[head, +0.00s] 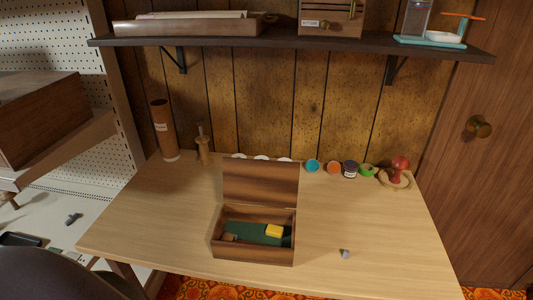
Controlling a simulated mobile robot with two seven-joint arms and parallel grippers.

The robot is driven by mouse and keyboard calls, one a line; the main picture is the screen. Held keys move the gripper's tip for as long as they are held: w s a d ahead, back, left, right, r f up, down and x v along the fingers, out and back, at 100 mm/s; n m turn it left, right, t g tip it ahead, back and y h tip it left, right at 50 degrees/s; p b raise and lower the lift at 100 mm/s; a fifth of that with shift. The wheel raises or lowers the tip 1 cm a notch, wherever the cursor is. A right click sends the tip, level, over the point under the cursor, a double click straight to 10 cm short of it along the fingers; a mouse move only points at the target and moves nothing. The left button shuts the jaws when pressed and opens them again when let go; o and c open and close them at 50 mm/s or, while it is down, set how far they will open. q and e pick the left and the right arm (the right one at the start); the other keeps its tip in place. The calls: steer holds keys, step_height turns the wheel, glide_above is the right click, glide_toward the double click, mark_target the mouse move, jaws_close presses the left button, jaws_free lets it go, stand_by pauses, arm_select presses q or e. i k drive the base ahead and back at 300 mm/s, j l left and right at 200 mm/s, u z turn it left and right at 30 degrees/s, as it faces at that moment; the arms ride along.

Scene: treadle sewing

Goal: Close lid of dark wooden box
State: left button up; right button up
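The dark wooden box (252,252) stands near the front middle of the light wooden table. Its lid (260,184) is open, raised at the back edge and showing its inner side. Inside the box is a green lining (255,238). A yellow block (274,231) lies at the right inside, and a small brown piece (229,237) lies at the left. Both sit below the rim. Neither of my grippers is in view, and nothing touches the lid from the front.
Small coloured jars (350,169) and a red-topped object (399,164) line the back right of the table (400,235). A tall brown cylinder (163,130) stands back left. A small grey object (345,254) lies right of the box. A dark shelf (300,40) hangs above.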

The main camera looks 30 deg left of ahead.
mark_target(248, 181)
steer(key=k+j+z, duration=0.15)
steer(key=j, duration=0.35)
steer(key=k+j+z, duration=0.1)
steer(key=k+j, duration=0.2)
steer(key=j, duration=0.15)
steer(key=k+j+z, duration=0.15)
steer(key=k+j, duration=0.15)
steer(key=j, duration=0.15)
